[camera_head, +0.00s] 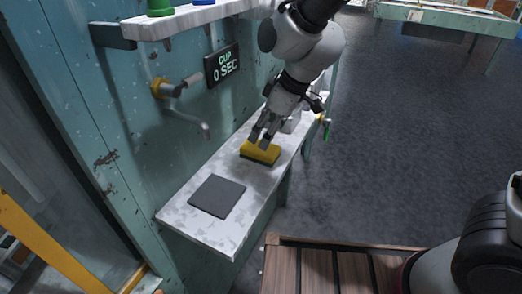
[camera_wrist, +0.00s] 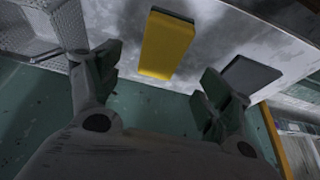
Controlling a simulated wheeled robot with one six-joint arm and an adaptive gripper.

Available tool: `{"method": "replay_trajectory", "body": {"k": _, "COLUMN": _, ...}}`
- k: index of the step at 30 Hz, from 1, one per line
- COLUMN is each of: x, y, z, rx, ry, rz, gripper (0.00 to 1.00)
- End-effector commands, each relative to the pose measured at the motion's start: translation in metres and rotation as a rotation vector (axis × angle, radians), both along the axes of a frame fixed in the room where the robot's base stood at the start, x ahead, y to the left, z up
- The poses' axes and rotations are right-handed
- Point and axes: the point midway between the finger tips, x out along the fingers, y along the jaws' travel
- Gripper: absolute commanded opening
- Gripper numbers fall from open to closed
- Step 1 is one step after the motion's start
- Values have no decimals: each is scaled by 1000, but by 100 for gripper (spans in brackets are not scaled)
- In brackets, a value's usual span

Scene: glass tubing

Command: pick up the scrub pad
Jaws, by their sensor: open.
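The scrub pad (camera_head: 260,152) is a yellow block with a dark underside. It lies on the pale, worn shelf (camera_head: 185,212) in the head view. My gripper (camera_head: 263,138) is just above and behind it, pointing down. In the wrist view the yellow pad (camera_wrist: 167,46) shows ahead of and between the spread fingers of my gripper (camera_wrist: 158,82). The fingers are open with nothing between them. I cannot tell in the head view whether a fingertip touches the pad.
A dark grey square mat (camera_head: 217,196) lies on the shelf nearer the front. A tap (camera_head: 186,112) juts from the teal wall above the shelf. A display (camera_head: 222,65) reads "CUP 0 SEC". A wire basket (camera_wrist: 35,32) shows at the wrist view's left.

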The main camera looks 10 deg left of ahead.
Motion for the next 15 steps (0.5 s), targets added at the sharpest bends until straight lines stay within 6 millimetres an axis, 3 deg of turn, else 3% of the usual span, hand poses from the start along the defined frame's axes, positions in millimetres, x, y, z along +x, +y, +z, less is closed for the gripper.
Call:
{"method": "replay_trajectory", "body": {"k": 9, "x": 5, "y": 13, "z": -45, "rx": -1, "ry": 2, "rz": -1, "gripper": 79}}
{"method": "replay_trajectory", "body": {"k": 15, "x": 6, "y": 17, "z": -54, "rx": 1, "ry": 0, "rz": -1, "gripper": 79}}
